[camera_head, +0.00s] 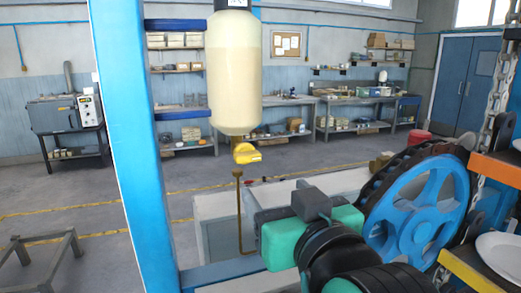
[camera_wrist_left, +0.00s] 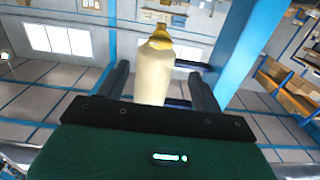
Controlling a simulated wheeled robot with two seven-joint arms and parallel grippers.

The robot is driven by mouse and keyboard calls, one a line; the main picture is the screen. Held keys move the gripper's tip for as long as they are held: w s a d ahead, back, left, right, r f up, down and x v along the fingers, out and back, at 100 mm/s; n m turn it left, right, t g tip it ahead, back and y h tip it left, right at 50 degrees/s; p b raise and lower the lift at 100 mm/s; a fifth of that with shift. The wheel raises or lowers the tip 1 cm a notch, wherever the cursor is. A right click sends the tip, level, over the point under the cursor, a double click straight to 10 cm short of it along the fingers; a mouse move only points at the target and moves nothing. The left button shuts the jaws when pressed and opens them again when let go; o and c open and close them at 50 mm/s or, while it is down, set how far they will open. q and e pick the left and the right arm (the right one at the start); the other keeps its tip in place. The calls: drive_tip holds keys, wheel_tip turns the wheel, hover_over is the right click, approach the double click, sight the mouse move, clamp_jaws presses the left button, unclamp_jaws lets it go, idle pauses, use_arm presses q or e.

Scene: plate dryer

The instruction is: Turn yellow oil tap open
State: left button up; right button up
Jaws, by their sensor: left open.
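The yellow oil tap (camera_head: 246,153) sits under the cream oil tank (camera_head: 233,75), above a thin brown pipe (camera_head: 239,210). My left gripper (camera_head: 290,207), with a teal body, is below and to the right of the tap in the head view, apart from it. Its fingers are partly hidden by its own body there. In the left wrist view the picture is turned over: the tank (camera_wrist_left: 153,75) shows beyond and between the two spread fingers, with the yellow tap (camera_wrist_left: 160,38) at its upper end. The left gripper is open and empty. My right gripper is not in view.
A blue post (camera_head: 135,140) stands left of the tank, with a blue beam (camera_head: 222,272) low beside it. A large blue wheel with a dark rim (camera_head: 415,210) is right of my gripper. Plates on an orange-edged rack (camera_head: 470,272) and a hanging chain (camera_head: 497,95) are at far right.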

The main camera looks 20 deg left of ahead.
sight(249, 159)
use_arm(q)
drive_tip(key=p+x, duration=0.1)
drive_tip(key=x, duration=0.2)
drive_tip(key=p+x, duration=0.1)
drive_tip(key=x, duration=0.1)
drive_tip(key=p+x, duration=0.1)
drive_tip(key=x, duration=0.2)
drive_tip(key=shift+w+a+r, duration=0.2)
drive_tip(key=shift+a+r, duration=0.15)
drive_tip(key=shift+r, duration=0.05)
drive_tip(key=p+x, duration=0.1)
drive_tip(key=x, duration=0.2)
drive_tip(key=shift+w+a+p, duration=0.1)
drive_tip(key=shift+w+p, duration=0.05)
drive_tip(key=shift+p, duration=0.2)
drive_tip(key=shift+w+a+f, duration=0.15)
drive_tip(key=shift+w+a, duration=0.2)
drive_tip(key=shift+w, duration=0.15)
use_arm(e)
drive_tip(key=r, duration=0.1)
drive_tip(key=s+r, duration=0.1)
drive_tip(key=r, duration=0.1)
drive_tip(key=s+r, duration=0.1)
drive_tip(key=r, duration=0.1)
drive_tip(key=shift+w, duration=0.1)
use_arm(q)
drive_tip(key=c, duration=1)
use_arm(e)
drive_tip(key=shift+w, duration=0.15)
